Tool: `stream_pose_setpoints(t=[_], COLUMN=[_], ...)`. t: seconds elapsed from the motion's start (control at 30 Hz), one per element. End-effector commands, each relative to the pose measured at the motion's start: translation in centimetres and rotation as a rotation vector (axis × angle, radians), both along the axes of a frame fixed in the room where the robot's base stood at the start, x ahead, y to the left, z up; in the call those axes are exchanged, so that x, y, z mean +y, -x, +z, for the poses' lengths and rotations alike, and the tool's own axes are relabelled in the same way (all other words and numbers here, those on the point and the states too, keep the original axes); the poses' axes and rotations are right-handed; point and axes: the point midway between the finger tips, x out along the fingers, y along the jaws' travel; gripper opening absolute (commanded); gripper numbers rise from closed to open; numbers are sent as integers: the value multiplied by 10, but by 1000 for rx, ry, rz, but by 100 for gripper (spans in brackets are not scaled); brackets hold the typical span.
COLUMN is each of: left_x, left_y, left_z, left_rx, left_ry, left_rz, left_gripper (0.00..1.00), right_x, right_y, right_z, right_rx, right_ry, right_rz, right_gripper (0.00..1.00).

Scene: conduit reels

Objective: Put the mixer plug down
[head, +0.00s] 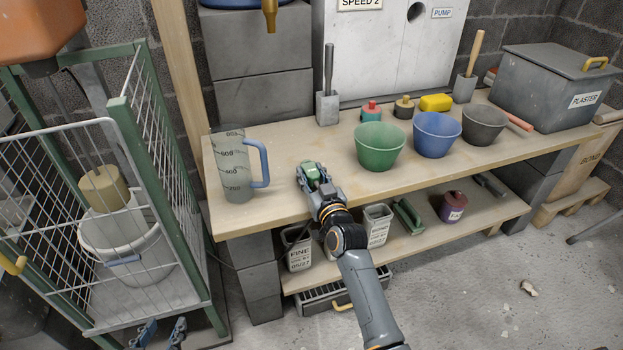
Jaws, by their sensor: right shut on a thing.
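The mixer plug (311,171) looks green and sits between the fingers of my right gripper (315,178), which is shut on it. It is over the front part of the wooden bench top (290,150), between the measuring jug and the green bowl. I cannot tell whether the plug touches the wood. Much of it is hidden by the fingers. My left gripper (161,334) shows only at the bottom edge, in front of the wire cage, with its two fingers apart and nothing between them.
A clear measuring jug (233,165) with a blue handle stands left of the plug. A green bowl (379,146), a blue bowl (437,134) and a dark bowl (485,125) stand to the right. A wire cage (125,120) holding a white bucket (125,250) stands at left.

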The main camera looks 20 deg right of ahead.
Motion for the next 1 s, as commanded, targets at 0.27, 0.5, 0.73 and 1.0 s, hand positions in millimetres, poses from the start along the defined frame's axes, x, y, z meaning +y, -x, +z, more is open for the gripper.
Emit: stream_pose_setpoints(t=[0.27, 0.5, 0.73, 1.0], left_x=[-3, -3, -5, -7], left_y=[-6, -7, -10, -14], left_z=[8, 10, 14, 21], left_rx=[-50, -63, -93, -135], left_ry=[12, 15, 22, 33], left_rz=[-3, -4, -7, -8], left_gripper=[40, 40, 40, 40], right_x=[0, 0, 0, 0], right_y=[0, 0, 0, 1], right_z=[-4, -7, -12, -21], right_rx=[-1, 0, 1, 10], right_ry=[0, 0, 1, 1], right_rz=[0, 0, 0, 1], right_gripper=[0, 0, 0, 0])
